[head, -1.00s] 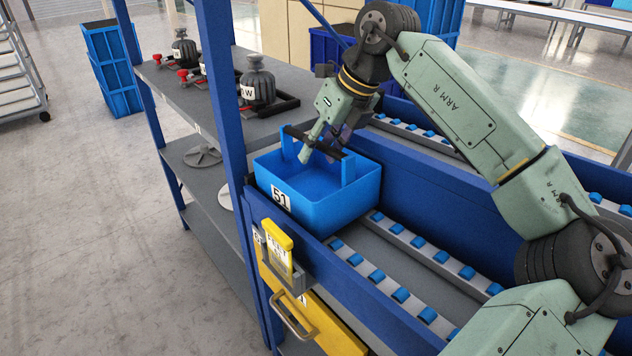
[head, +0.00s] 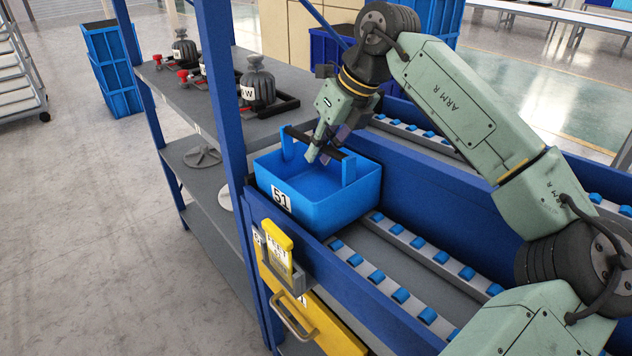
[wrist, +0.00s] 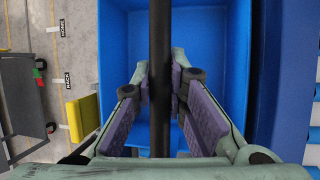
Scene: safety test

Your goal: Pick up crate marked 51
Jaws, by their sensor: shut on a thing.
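The blue crate marked 51 (head: 335,205) sits at the near left end of the roller rack, its white label facing front left. It has a raised black bar handle (head: 304,136) across its top. My gripper (head: 318,156) reaches down to the handle from above. In the wrist view the black handle (wrist: 160,60) runs between the two purple-padded fingers of my gripper (wrist: 160,105), which are shut on it. The crate's blue inside (wrist: 120,60) looks empty in the part that shows.
Blue side walls (head: 440,190) edge the lanes of blue rollers (head: 400,295). A blue shelf post (head: 222,100) stands close left of the crate. Dark jugs (head: 258,85) stand on the grey shelf. A yellow tag holder (head: 278,250) and yellow drawer (head: 315,330) are in front below.

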